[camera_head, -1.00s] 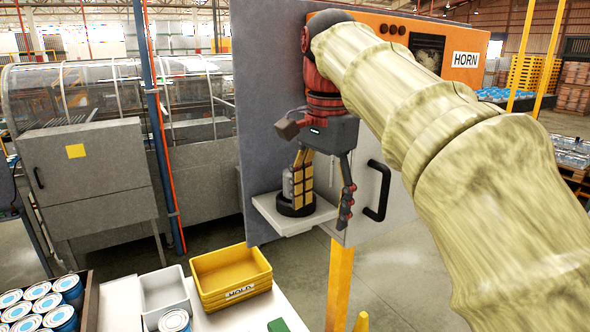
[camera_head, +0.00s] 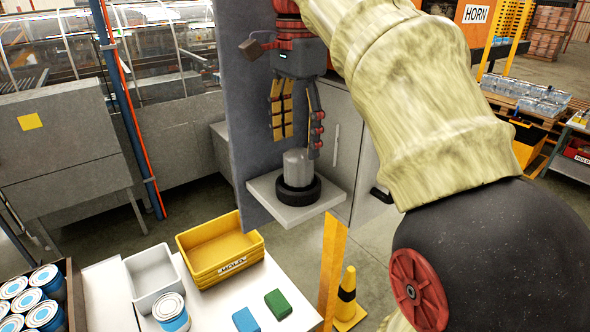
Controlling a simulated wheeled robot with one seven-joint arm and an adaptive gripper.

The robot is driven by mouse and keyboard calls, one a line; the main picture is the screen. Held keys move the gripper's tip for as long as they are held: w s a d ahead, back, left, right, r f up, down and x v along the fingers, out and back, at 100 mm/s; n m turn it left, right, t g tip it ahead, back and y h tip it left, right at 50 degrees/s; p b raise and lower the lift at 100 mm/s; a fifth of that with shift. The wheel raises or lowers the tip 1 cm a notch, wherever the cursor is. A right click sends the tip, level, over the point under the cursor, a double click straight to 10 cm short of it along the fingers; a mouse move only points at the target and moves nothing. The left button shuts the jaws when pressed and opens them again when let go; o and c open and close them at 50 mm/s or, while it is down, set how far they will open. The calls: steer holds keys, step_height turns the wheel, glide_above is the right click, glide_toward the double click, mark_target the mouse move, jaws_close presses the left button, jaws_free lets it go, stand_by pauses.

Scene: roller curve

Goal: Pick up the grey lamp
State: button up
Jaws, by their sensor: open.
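The grey lamp (camera_head: 296,168) is a short grey cylinder on a round black base (camera_head: 298,194). It stands upright on a small light-grey shelf (camera_head: 293,213) beside a grey panel. My gripper (camera_head: 297,145) hangs above the lamp, pointing down. Its fingers are spread, the yellow-padded one at left and the dark one with red joints at right. The fingertips are near the height of the lamp's top. Whether they touch it cannot be told from this view.
The grey panel (camera_head: 250,120) stands close at the left of the shelf. Below are a yellow HOLD bin (camera_head: 222,252), a grey bin (camera_head: 152,272), a can (camera_head: 171,311), a blue block (camera_head: 246,320) and a green block (camera_head: 278,304). A yellow post (camera_head: 331,265) and a cone (camera_head: 348,297) stand at right.

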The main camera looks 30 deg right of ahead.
mark_target(299, 151)
steer(key=shift+s+f, duration=0.25)
steer(key=shift+f, duration=0.1)
step_height(299, 151, down, 5)
steer(key=shift+s+r, duration=0.15)
steer(key=shift+r, duration=0.05)
steer(key=shift+f, duration=0.15)
steer(key=shift+c, duration=0.4)
steer(key=c, duration=1.2)
steer(key=shift+c, duration=0.2)
step_height(299, 151, up, 10)
steer(key=shift+p, duration=0.6)
